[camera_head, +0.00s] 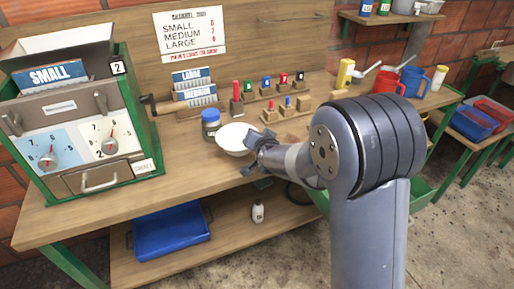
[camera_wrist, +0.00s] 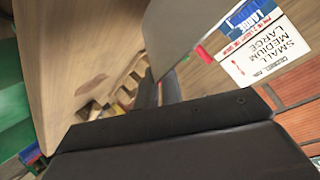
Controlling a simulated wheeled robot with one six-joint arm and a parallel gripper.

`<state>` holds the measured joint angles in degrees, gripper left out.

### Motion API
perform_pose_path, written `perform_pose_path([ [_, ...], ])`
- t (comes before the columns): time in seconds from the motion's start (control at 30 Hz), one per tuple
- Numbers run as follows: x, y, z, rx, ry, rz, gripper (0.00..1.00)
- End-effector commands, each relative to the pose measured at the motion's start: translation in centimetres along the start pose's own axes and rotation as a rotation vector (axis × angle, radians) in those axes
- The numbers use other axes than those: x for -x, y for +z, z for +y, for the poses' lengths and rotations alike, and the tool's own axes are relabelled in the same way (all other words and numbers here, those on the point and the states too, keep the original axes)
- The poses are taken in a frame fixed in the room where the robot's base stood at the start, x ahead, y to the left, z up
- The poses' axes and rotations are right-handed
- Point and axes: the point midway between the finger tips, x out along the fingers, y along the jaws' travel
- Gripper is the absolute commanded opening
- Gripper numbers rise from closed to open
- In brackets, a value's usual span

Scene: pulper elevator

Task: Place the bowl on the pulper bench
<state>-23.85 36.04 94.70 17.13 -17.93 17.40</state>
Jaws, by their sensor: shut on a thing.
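The white bowl (camera_head: 233,138) is at the front of the wooden bench (camera_head: 178,160) in the head view, just right of a dark jar. My gripper (camera_head: 257,146) is shut on the bowl's right rim, and the bowl looks roughly level. I cannot tell whether its base touches the bench top or hangs just above it. In the wrist view, a pale grey surface (camera_wrist: 182,28), which looks like the bowl's wall, runs down to my gripper's dark fingers (camera_wrist: 160,92). The rest of the bowl is out of that view.
A green-framed machine with dials (camera_head: 90,130) stands on the left. A blue-lidded jar (camera_head: 211,125) stands close beside the bowl. Mugs (camera_head: 412,82) stand at right. Bare wood lies left of the jar.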

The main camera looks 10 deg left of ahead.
Motion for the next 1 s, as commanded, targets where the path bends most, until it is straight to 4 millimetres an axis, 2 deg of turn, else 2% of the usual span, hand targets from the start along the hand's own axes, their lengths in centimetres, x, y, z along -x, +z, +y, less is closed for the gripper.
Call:
perform_pose_path([
  [0.3,-1.4,2.8,1.7,0.0,0.0,-0.001,0.0],
  [0.67,-1.6,3.1,1.9,-0.001,-0.002,0.001,0.0],
  [0.7,-1.6,3.1,1.9,0.0,-0.001,0.001,0.08],
  [0.93,-1.5,3.1,1.9,0.0,-0.001,0.0,0.27],
  [1.0,-1.5,3.1,1.9,0.0,-0.001,0.0,0.28],
])
